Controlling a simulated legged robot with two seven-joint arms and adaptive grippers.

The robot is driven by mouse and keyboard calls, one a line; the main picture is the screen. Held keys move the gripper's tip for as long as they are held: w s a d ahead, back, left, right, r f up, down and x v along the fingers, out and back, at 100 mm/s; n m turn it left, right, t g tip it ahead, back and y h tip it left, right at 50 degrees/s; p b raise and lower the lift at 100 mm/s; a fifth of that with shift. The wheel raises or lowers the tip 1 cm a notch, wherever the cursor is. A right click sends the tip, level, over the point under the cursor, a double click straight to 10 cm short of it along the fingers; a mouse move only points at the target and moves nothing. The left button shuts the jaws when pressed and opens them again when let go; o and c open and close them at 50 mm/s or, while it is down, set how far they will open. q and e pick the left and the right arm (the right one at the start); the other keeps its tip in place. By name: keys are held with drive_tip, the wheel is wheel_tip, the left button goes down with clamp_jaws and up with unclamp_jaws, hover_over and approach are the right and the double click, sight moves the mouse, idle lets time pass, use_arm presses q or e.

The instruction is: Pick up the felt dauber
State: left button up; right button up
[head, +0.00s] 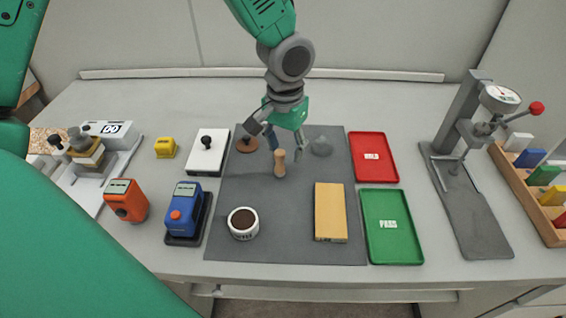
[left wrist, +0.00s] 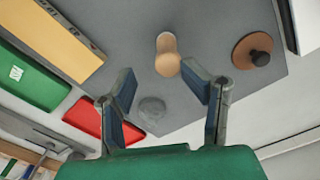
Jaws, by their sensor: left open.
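A tan wooden peg-like piece, which looks like the felt dauber (head: 279,164), stands on the dark grey mat (head: 240,189). It also shows in the left wrist view (left wrist: 167,55), beyond the fingers. Whether its lower end is felt cannot be seen. My left gripper (head: 286,141) is open and empty, just behind the dauber in the head view. In the left wrist view the fingers (left wrist: 160,88) are spread apart, with the dauber ahead of the gap, closer to the right finger. My right gripper is not in view.
A brown disc with a black knob (head: 246,145) and a clear round piece (head: 321,147) flank the gripper. A dark-filled cup (head: 243,232) and yellow block (head: 330,212) stand nearer. Red (head: 373,173) and green trays (head: 407,250) are right. The mat's middle is clear.

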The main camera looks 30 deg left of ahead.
sight(281, 163)
use_arm(q)
drive_tip(key=f, duration=0.1)
drive_tip(key=a+f, duration=0.1)
drive_tip(key=f, duration=0.1)
drive_tip(key=s+f, duration=0.1)
drive_tip(key=shift+a+f, duration=0.2)
drive_tip(key=shift+w+a+f, duration=0.1)
drive_tip(key=shift+w+f, duration=0.15)
drive_tip(key=shift+r, duration=0.1)
drive_tip(key=shift+d+r, duration=0.15)
drive_tip(key=shift+d, duration=0.35)
clamp_jaws()
